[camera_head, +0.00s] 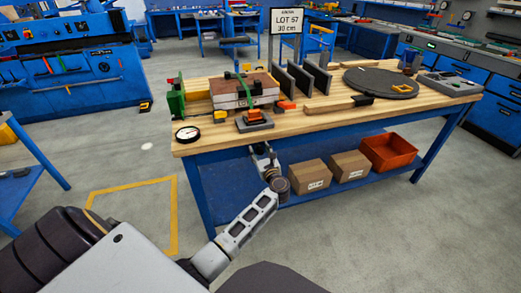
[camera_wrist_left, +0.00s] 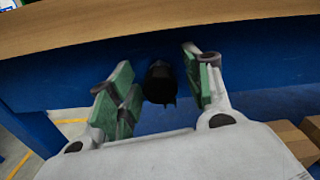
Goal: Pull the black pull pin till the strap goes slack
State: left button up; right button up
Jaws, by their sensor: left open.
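My left gripper (camera_head: 262,150) is low in front of the table's front edge, below the strap fixture. In the left wrist view the gripper (camera_wrist_left: 155,75) is open, its green-padded fingers apart. A black rounded piece (camera_wrist_left: 160,82) shows between the fingers against the blue table front; I cannot tell if it is the pull pin or whether it is touched. The green strap (camera_head: 241,85) runs over the layered panel (camera_head: 228,99) on the table. An orange buckle (camera_head: 254,115) sits on a dark base (camera_head: 244,127) near the front edge. My right gripper is not in view.
The wooden table edge (camera_wrist_left: 150,18) lies just beyond the fingers. A dial gauge (camera_head: 187,134), dark upright plates (camera_head: 300,79), a round dark disc (camera_head: 381,83) and a brush-like tool (camera_head: 340,104) are on the tabletop. Cartons (camera_head: 309,176) and an orange bin (camera_head: 388,153) stand on the lower shelf.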

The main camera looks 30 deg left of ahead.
pick_arm(q)
jog(key=shift+c, duration=0.2)
grip_shut()
